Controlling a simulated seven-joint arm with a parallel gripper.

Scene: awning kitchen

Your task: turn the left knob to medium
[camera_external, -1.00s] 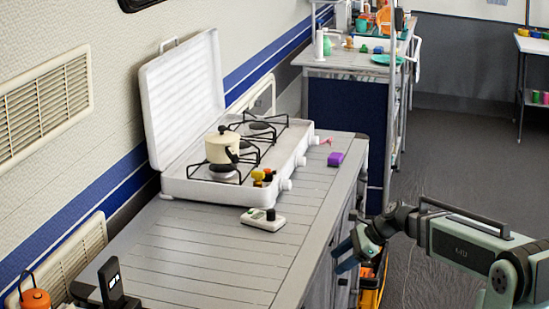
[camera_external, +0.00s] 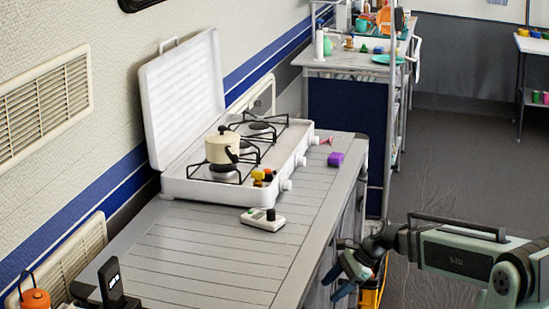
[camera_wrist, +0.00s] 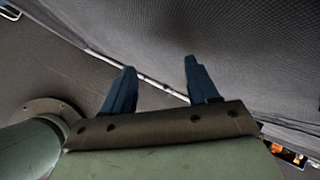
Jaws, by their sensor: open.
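A white camp stove (camera_external: 235,190) with its lid up stands on the slatted counter. White knobs stick out from its right side: a near one (camera_external: 286,185), a middle one (camera_external: 301,161) and a far one (camera_external: 314,140). Seen facing that side, the near knob is the left one. Its setting is too small to read. My gripper (camera_external: 337,284) is beside the counter's right edge, low and well apart from the knobs. In the wrist view its two blue fingers (camera_wrist: 160,68) are spread with nothing between them; no knob shows there.
A cream pot (camera_external: 221,148) sits on the near burner. Small yellow and dark items (camera_external: 262,176) are by the near knob. The counter's front is clear.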

